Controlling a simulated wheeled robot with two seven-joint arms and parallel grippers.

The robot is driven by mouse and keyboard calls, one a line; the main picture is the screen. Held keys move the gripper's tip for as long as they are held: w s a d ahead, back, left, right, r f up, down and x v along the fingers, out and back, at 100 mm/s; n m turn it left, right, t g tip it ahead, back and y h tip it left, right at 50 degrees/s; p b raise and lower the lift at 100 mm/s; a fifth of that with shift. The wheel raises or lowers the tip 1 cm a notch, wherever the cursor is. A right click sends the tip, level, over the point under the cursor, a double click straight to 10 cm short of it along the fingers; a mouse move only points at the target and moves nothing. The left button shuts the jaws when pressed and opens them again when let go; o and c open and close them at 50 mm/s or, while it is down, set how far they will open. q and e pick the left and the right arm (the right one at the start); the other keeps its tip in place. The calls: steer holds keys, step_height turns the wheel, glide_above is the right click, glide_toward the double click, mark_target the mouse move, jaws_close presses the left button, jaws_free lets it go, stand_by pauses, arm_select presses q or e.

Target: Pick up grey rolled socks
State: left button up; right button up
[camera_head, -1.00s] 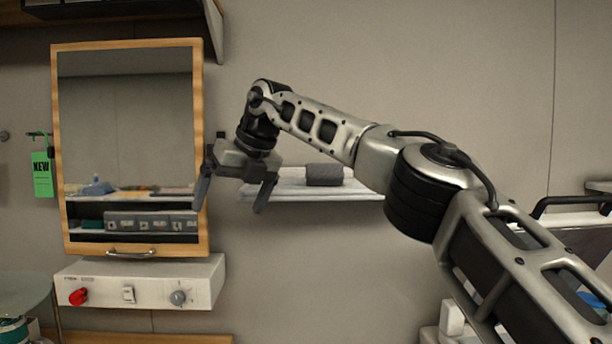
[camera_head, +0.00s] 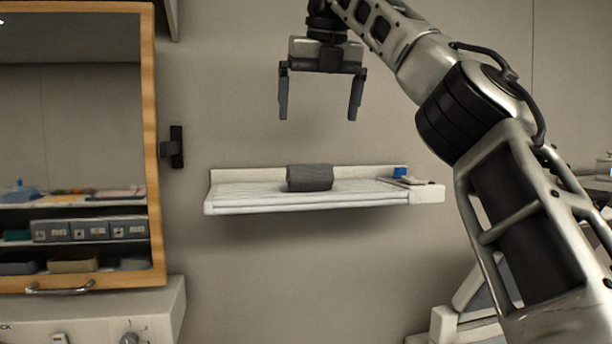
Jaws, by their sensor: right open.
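There is a clear gap between the fingertips and the socks. My left gripper is not in view.
A small blue item (camera_head: 400,172) sits at the shelf's right end. A wood-framed mirror cabinet (camera_head: 153,150) stands at the left, with a black wall bracket (camera_head: 177,147) beside it. A white box with a knob (camera_head: 130,338) is below the mirror. The wall above the shelf is bare.

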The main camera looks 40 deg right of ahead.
mark_target(311, 162)
steer(key=x, duration=0.7)
steer(key=shift+w+f, duration=0.1)
steer(key=shift+f, duration=0.15)
steer(key=x, duration=0.5)
steer(key=shift+w+f, duration=0.25)
steer(key=c, duration=1.1)
steer(key=shift+r, duration=0.2)
